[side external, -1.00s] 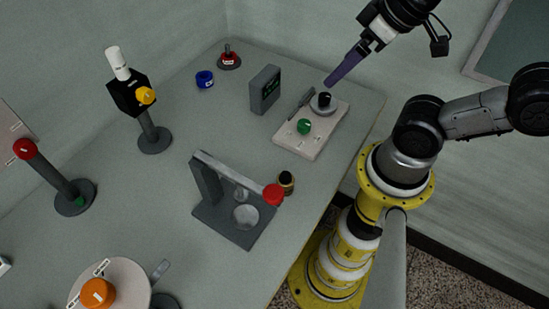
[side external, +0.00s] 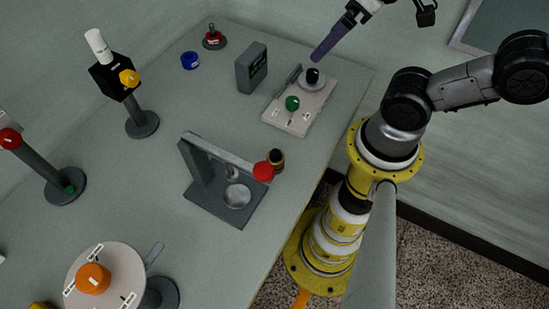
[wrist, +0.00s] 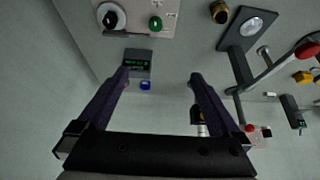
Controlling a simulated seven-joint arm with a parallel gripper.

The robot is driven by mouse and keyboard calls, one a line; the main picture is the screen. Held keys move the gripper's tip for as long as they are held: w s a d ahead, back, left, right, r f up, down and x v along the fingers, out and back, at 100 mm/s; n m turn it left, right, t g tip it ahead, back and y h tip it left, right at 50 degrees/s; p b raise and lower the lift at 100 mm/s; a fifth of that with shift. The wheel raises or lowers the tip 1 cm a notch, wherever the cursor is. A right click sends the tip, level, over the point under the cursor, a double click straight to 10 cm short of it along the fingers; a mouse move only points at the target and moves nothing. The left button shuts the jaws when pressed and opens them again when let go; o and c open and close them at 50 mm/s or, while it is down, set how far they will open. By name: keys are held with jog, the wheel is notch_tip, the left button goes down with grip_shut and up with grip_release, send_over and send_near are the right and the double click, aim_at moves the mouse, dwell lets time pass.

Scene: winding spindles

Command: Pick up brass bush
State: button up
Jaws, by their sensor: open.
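The brass bush (side external: 276,160) is a short upright cylinder with a dark band. It stands on the table beside the red knob end of the grey lever stand, near the table's right edge. It also shows at the top of the wrist view (wrist: 220,12). My gripper (side external: 317,56) is high above the back right of the table, well apart from the bush. In the wrist view its two purple fingers (wrist: 160,78) are spread wide with nothing between them.
The grey lever stand (side external: 207,205) with its red knob (side external: 263,171) is right next to the bush. A pale panel (side external: 297,118) with a green knob lies behind it. A grey display box (side external: 250,70) and blue ring (side external: 190,61) are farther back.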

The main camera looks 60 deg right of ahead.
jog(key=shift+c, duration=1.3)
jog(key=m+g+y, duration=0.5)
jog(key=m+g, duration=0.1)
jog(key=m, duration=1)
send_over(277, 151)
jog(key=w+d, duration=0.1)
jog(key=d, duration=0.4)
notch_tip(277, 151, down, 12)
jog(key=r, duration=0.1)
jog(key=x, duration=0.8)
jog(key=shift+s+d+f, duration=0.1)
jog(key=shift+f, duration=0.25)
jog(key=x, duration=0.3)
jog(key=shift+s+a+f, duration=0.15)
jog(key=shift+a, duration=0.1)
jog(key=shift+a+f+h, duration=0.3)
jog(key=shift+f, duration=0.45)
